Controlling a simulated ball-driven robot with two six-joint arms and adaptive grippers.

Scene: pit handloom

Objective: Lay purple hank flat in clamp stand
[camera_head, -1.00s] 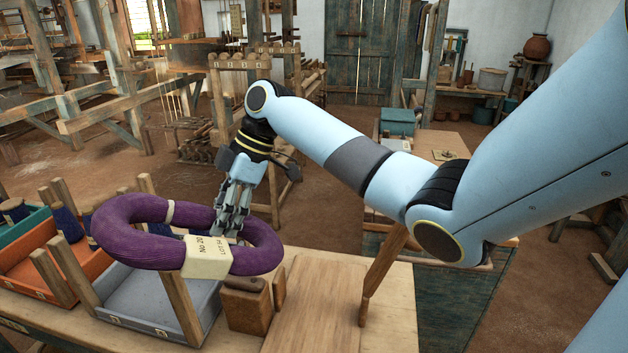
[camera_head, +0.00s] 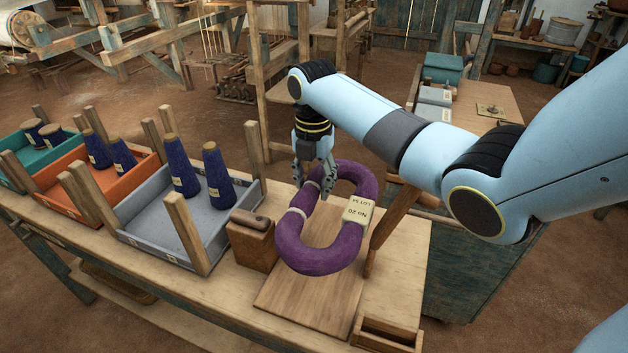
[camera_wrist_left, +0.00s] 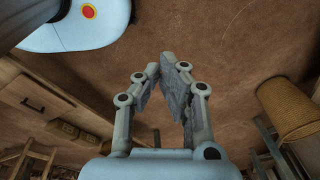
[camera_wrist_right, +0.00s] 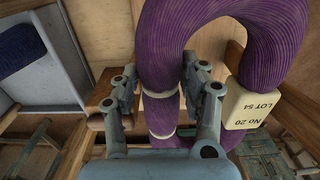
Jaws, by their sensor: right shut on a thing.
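The purple hank (camera_head: 295,250) is a thick ring with pale ties and a tag (camera_head: 358,213) reading No 20, LOT 54. My right gripper (camera_head: 320,185) is shut on its far left side. The hank hangs tilted over a pale wooden board (camera_head: 315,303); whether it touches is unclear. In the right wrist view a strand of the hank (camera_wrist_right: 160,112) passes between the fingers. I cannot tell which piece is the clamp stand; a wooden block with a round peg (camera_head: 252,238) stands left of the board. My left gripper (camera_wrist_left: 160,75) is empty above the floor, with a narrow gap between its fingers.
Left of the block stand a grey tray (camera_head: 150,250) with blue cones, an orange tray (camera_head: 75,210) and a teal tray (camera_head: 25,160), all with upright posts. A slanted wooden post (camera_head: 388,225) rises close right of the hank. A small open box (camera_head: 385,338) lies near the front.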

